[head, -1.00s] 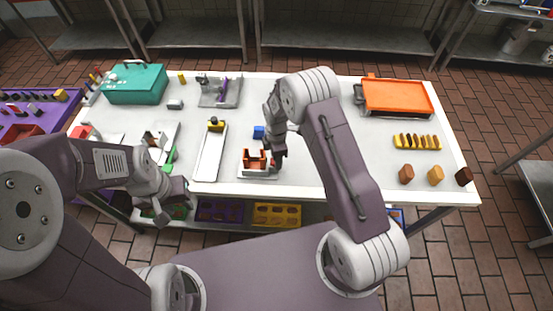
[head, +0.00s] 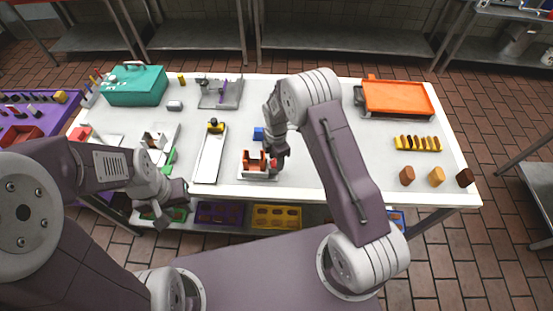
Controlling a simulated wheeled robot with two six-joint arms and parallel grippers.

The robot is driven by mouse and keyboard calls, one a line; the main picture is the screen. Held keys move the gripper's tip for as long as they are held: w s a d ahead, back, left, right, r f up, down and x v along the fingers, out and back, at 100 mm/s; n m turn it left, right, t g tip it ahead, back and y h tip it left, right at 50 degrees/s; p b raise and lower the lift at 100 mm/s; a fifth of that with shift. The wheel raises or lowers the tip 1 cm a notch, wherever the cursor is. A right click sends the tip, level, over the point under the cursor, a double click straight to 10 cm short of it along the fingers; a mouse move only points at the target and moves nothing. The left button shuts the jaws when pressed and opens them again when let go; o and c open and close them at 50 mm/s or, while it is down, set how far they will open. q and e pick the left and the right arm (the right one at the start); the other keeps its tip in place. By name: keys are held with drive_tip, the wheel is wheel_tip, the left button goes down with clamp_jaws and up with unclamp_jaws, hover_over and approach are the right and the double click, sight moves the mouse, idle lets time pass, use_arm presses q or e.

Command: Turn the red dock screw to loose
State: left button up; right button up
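The dock is a small orange-brown holder (head: 251,167) on a pale base plate near the front middle of the table. The red dock screw (head: 274,163) shows as a small red spot at the dock's right side, partly hidden by my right gripper. My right gripper (head: 278,155) points down at the screw, touching it or very close. Its fingers are too small and covered to tell whether they grip it. My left gripper (head: 174,202) hangs at the table's front left edge, away from the dock, with its fingers apart and nothing between them.
A teal box (head: 135,85) and an orange tray (head: 397,98) stand farther back.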

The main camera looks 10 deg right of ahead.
drive_tip(key=o, duration=0.3)
drive_tip(key=shift+w+r, duration=0.1)
drive_tip(key=shift+r, duration=0.05)
drive_tip(key=shift+o, duration=0.2)
drive_tip(key=shift+a, duration=0.1)
wheel_tip(320, 180, up, 9)
drive_tip(key=b, duration=0.2)
